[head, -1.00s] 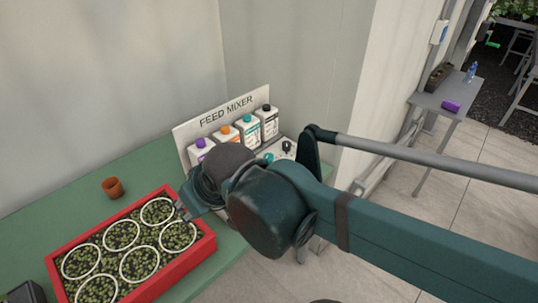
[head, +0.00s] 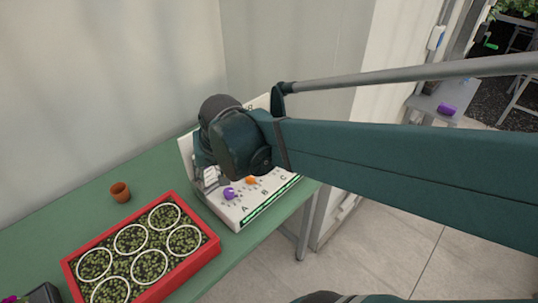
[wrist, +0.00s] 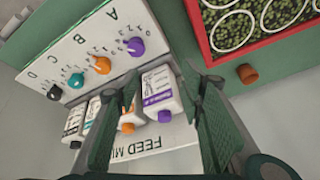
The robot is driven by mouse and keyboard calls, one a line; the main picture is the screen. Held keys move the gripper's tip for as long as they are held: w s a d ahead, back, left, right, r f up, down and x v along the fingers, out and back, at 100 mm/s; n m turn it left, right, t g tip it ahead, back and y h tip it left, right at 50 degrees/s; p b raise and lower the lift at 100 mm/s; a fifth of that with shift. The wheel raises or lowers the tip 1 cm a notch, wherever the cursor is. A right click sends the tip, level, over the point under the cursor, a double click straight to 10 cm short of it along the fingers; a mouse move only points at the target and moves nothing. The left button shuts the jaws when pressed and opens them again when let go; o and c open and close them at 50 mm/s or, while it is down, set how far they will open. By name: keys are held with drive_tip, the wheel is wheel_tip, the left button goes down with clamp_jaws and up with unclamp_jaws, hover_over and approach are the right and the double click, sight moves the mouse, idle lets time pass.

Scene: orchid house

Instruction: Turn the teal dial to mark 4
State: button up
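The teal dial (wrist: 76,81) is on the white panel in the wrist view, by letter C, between the orange dial (wrist: 102,65) and the black dial (wrist: 54,93). Its small marks are too fine to read, and I cannot tell which one it points to. In the head view my arm hides it. My gripper (wrist: 165,85) is open and empty. In the wrist view its fingers spread in front of the bottles, to the right of the teal dial and apart from it. In the head view the gripper is over the panel's left part, partly hidden by my arm.
The purple dial (head: 229,193) stands by letter A. Bottles, including a purple-labelled one (wrist: 160,92), stand behind the dials close to my fingers. A red tray (head: 208,250) of seedlings and a clay pot (head: 120,192) are at left on the green bench (head: 95,210).

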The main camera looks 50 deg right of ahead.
drive_tip(key=shift+w+d+f+m+g+y+p, duration=0.25)
drive_tip(key=shift+d+f+m+g+p, duration=0.5)
drive_tip(key=shift+d+m+p, duration=2.45)
drive_tip(key=shift+w+d+f+m+g+y+p, duration=0.1)
drive_tip(key=shift+w+d+f+m+g+p, duration=0.65)
drive_tip(key=shift+d, duration=4.35)
drive_tip(key=shift+s+d+f+m+g+y+p, duration=0.15)
drive_tip(key=shift+d+f+m+g+p, duration=0.65)
drive_tip(key=shift+d+m+p, duration=2.55)
drive_tip(key=shift+d+f+n+b, duration=0.15)
drive_tip(key=shift+d+n+b, duration=0.25)
drive_tip(key=shift+d+n, duration=0.6)
drive_tip(key=shift+a+f, duration=0.2)
drive_tip(key=shift+f, duration=3.5)
drive_tip(key=shift+c, duration=0.5)
drive_tip(key=c, duration=0.8)
